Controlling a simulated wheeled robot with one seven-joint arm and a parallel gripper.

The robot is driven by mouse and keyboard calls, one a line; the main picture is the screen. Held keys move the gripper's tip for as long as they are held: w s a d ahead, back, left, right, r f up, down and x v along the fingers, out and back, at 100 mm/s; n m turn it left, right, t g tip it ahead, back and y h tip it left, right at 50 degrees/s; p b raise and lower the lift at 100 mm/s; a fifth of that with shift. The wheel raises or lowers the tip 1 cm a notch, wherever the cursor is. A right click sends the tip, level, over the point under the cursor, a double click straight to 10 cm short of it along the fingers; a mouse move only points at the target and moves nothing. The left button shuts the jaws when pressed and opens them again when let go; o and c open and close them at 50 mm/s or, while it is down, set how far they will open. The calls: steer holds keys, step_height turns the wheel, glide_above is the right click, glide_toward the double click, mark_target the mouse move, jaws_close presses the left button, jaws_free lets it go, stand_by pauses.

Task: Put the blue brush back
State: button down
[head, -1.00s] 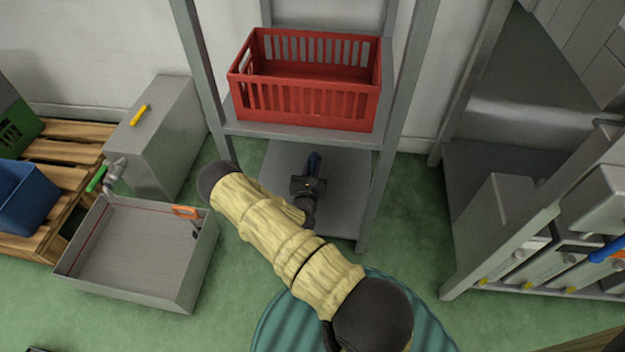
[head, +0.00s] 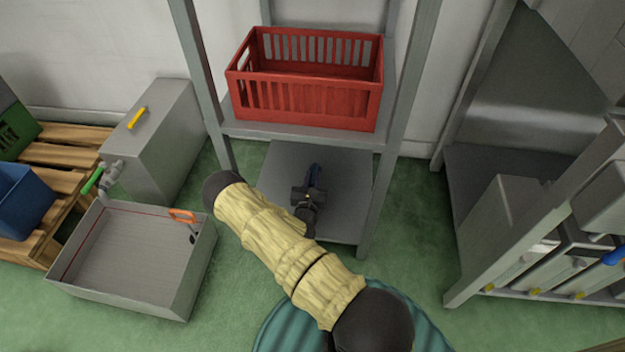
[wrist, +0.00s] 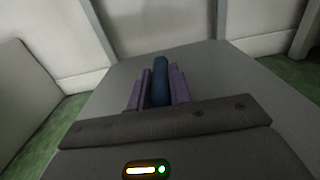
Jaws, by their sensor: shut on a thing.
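The blue brush (head: 315,178) is over the grey lower shelf (head: 345,190) of the rack, below the red crate. My gripper (head: 308,192) is shut on it. In the wrist view the brush (wrist: 160,82) shows as a dark blue bar between the two purplish fingers of my gripper (wrist: 158,88), pointing away toward the wall. The lower shelf (wrist: 215,75) spreads around and beneath it. I cannot tell whether the brush touches the shelf. Its lower part is hidden by my gripper.
A red crate (head: 305,105) stands on the shelf above. Rack posts (head: 385,170) flank the lower shelf. An open grey tray (head: 130,260) with an orange-handled tool (head: 182,215) on its rim stands left, near a grey box (head: 165,140). Another rack with grey drawers (head: 540,250) stands right.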

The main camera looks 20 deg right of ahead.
steer(key=shift+f, duration=0.1)
steer(key=c, duration=1.3)
jaws_free()
steer(key=shift+s+a+r+p, duration=0.2)
steer(key=shift+s+p, duration=0.1)
steer(key=shift+p, duration=0.05)
steer(key=p+v, duration=0.6)
steer(key=v, duration=0.4)
steer(key=shift+s+a+r, duration=0.1)
steer(key=shift+s+a, duration=0.15)
steer(key=shift+a, duration=0.05)
steer(key=shift+s+a, duration=0.15)
steer(key=shift+s, duration=0.15)
